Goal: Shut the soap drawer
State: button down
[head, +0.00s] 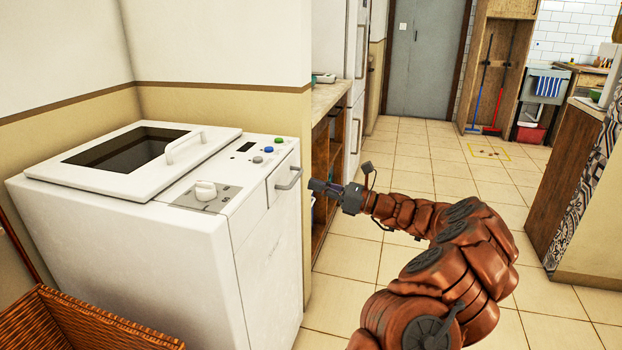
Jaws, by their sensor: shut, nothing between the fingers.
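The soap drawer (282,172) is at the upper right of the white washing machine's front face. It has a grey bar handle (290,179). Its front looks close to flush with the machine; I cannot tell whether a small gap is left. My gripper (313,185) is shut and empty, just right of the handle at about the same height. It points left toward the drawer front. I cannot tell whether its fingertips touch the handle.
The washing machine (130,235) has a lid with a handle, a knob and coloured buttons on top. A wicker basket (90,320) stands at the lower left. A wooden counter (328,100) is behind the machine. Tiled floor (400,165) is clear around my arm.

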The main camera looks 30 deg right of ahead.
jog(key=p+v, duration=0.2)
jog(key=v, duration=0.9)
jog(key=a+r+n+g+y+p, duration=0.2)
jog(key=a+r+n+g+p, duration=0.45)
jog(key=a, duration=0.65)
jog(key=a+r+n+g+y+p, duration=0.1)
jog(key=a+r+n+g, duration=0.35)
jog(key=a+r, duration=0.7)
jog(key=s+a+r+n+g+h+p, duration=0.2)
jog(key=s+a+n+g+h+p, duration=0.5)
jog(key=s+a, duration=0.85)
jog(key=s+d+r+n+h+p, duration=0.1)
jog(key=s+d+n+h+p, duration=0.2)
jog(key=s, duration=0.5)
jog(key=s+d+r+n+h+p, duration=0.1)
jog(key=s+d+n+h+p, duration=0.3)
jog(key=s+n+p, duration=0.3)
jog(key=s+h+p, duration=0.1)
jog(key=s+p, duration=0.1)
jog(key=shift+s+r+t+h, duration=0.2)
jog(key=shift+s+t+h, duration=0.1)
jog(key=shift+h, duration=0.1)
